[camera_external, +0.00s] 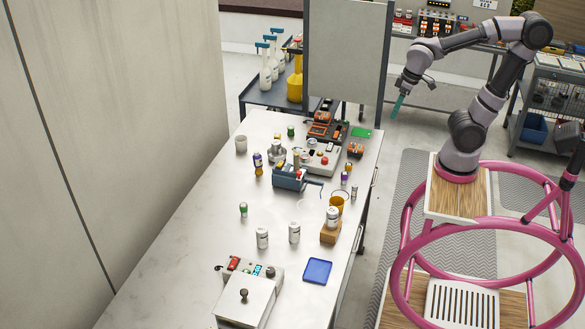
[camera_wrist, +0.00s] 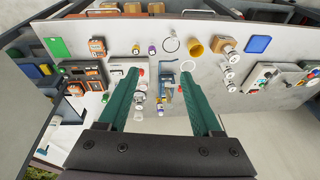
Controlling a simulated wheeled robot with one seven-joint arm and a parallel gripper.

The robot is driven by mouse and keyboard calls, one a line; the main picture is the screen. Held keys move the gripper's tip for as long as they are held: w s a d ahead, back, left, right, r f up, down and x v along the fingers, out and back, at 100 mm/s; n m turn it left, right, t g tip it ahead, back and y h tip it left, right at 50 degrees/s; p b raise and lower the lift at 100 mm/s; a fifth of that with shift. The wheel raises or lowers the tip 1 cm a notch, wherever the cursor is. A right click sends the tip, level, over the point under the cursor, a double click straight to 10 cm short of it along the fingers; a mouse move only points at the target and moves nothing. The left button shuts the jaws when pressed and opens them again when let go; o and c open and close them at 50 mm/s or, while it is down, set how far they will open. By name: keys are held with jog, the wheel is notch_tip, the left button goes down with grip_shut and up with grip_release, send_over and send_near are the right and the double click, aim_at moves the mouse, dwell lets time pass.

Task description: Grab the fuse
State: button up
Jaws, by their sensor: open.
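My gripper (camera_external: 398,105) is open and empty, with teal fingers pointing down, high up beside the right edge of the white table (camera_external: 190,235). In the wrist view the two fingers of my gripper (camera_wrist: 160,72) stand wide apart with nothing between them but the table scene behind. I cannot tell for sure which item is the fuse. Small purple-topped containers (camera_external: 344,178) stand near the table's right edge; they also show in the wrist view (camera_wrist: 152,49). A blue-grey device with a lever (camera_external: 289,179) stands mid-table.
The table holds several white jars (camera_external: 262,238), a yellow cup (camera_external: 337,206), a wooden block (camera_external: 330,237), a blue tray (camera_external: 317,270), a green pad (camera_external: 361,132) and a control box (camera_external: 246,296). A tall panel (camera_external: 345,45) stands behind it. The table's left front is clear.

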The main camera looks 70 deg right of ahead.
notch_tip(320, 180, down, 10)
jog(key=w+a+n+g+h, duration=0.2)
jog(key=n+g+h, duration=0.2)
jog(key=n+h, duration=0.15)
jog(key=n+t+h, duration=0.7)
jog(key=n+t, duration=0.8)
jog(key=n, duration=0.9)
send_near(354, 192)
jog(key=w+d+r, duration=0.1)
jog(key=d+r, duration=0.1)
jog(key=d, duration=0.1)
jog(key=shift+m, duration=0.25)
jog(key=x, duration=1.1)
jog(key=shift+w+a+f, duration=0.25)
jog(key=shift+f, duration=0.1)
grip_shut()
